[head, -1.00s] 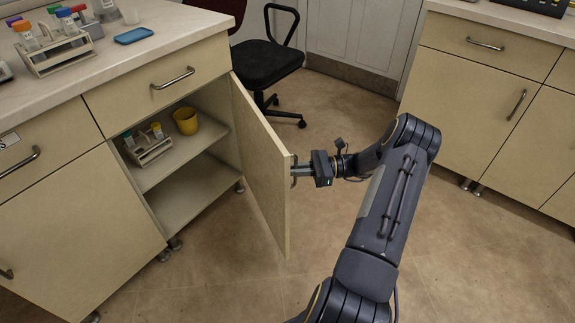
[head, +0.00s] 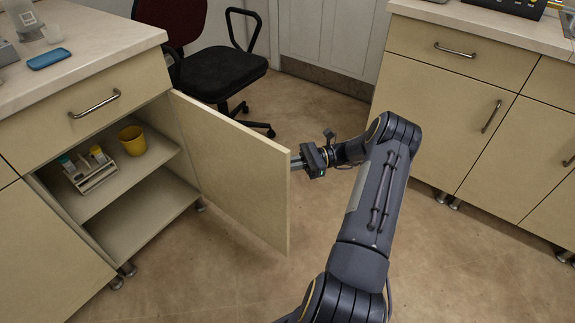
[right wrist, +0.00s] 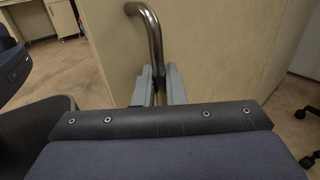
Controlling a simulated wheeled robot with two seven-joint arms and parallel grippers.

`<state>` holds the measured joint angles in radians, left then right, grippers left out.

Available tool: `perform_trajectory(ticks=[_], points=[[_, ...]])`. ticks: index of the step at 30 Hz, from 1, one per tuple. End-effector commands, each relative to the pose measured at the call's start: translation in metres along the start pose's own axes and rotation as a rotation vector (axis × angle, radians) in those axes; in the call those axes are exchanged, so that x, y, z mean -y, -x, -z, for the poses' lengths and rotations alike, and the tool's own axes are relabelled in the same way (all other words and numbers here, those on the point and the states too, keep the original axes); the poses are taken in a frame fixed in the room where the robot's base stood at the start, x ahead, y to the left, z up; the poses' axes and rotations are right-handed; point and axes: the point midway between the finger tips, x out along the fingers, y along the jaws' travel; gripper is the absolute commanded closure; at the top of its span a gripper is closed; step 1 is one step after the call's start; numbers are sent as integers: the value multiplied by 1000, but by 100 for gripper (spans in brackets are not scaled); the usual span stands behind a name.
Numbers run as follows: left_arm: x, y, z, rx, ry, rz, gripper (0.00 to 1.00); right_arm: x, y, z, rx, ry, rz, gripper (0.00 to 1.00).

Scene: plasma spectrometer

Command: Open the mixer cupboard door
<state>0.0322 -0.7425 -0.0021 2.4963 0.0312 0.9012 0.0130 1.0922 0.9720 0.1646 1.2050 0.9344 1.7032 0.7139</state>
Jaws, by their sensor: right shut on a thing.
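The mixer cupboard door (head: 222,170) is a beige panel, swung well open on its hinge at the right side of the cupboard (head: 150,205). My right gripper (head: 297,161) is at the door's free edge, on its outer face; its fingertips are partly hidden behind the door in the head view. In the right wrist view, my right gripper (right wrist: 159,88) is shut on the metal door handle (right wrist: 153,38). Inside the cupboard, a yellow cup (head: 132,141) and a small rack with vials (head: 90,170) stand on the upper shelf. My left gripper is not in view.
A black office chair (head: 215,72) stands behind the door. A second beige cabinet (head: 452,110) stands at the right. A blue tray (head: 48,58) lies on the left counter. The floor (head: 225,285) in front of the door is clear.

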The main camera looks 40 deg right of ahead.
Motion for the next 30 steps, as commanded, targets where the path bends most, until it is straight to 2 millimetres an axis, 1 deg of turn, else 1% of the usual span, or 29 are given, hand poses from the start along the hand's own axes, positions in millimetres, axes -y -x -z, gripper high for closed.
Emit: perform_trajectory(ticks=[1,7,8,9,16,18,20,23,27,30], points=[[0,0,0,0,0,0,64,-2,2,3,-7,-6,-1,100],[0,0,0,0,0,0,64,-2,3,3,-8,-6,0,100],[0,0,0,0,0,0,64,-2,3,3,-8,-6,0,88],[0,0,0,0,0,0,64,-2,3,2,-8,-5,1,85],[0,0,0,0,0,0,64,-1,2,1,-5,-2,1,85],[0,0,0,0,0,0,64,0,4,1,-5,-2,2,85],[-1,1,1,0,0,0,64,0,10,1,-5,-2,4,85],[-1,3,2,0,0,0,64,0,24,0,-6,-2,5,85],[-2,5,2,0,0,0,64,-1,50,1,-6,-2,5,85],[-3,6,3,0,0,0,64,-1,65,2,-6,-3,5,85]])
